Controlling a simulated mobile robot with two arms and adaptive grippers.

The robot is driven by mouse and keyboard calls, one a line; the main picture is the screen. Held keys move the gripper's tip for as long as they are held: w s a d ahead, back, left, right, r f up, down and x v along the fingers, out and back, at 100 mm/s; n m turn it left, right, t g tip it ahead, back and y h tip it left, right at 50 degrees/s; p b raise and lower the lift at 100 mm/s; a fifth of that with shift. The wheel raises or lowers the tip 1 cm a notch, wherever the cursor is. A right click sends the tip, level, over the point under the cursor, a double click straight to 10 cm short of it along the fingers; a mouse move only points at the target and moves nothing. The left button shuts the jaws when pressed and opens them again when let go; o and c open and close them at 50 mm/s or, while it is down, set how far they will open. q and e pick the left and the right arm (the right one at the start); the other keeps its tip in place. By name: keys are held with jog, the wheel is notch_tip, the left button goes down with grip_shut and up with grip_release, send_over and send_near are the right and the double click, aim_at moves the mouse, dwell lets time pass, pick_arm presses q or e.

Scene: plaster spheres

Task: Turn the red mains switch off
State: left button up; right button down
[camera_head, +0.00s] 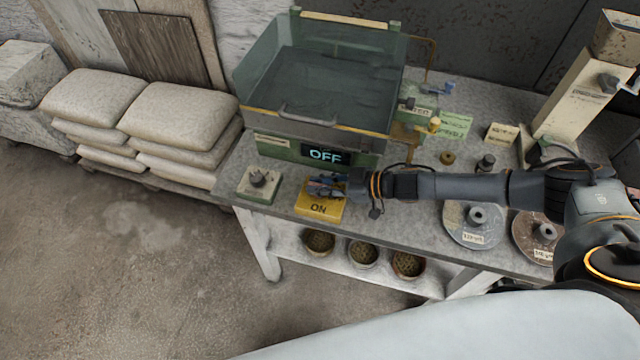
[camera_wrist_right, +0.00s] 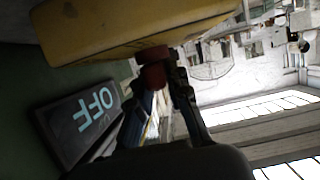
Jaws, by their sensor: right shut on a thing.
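The yellow switch box (camera_head: 319,207) with "ON" printed on it stands at the front edge of the workbench, and it fills the top of the right wrist view (camera_wrist_right: 130,30). The red mains switch (camera_wrist_right: 153,68) shows against the box in the wrist view; the gripper hides it in the head view. My right gripper (camera_head: 322,187) is shut on the red switch, its fingers also showing in the wrist view (camera_wrist_right: 165,95). A display (camera_head: 325,155) reading "OFF" is on the green machine behind, also in the wrist view (camera_wrist_right: 85,120). My left gripper is not in view.
The green machine with a glass-sided tray (camera_head: 335,128) is close behind. Labelled discs (camera_head: 476,222) lie to the right on the workbench (camera_head: 405,225).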

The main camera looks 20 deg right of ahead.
jog(key=c, duration=1.3)
grip_release()
jog(key=v, duration=1.2)
jog(key=shift+f, duration=0.15)
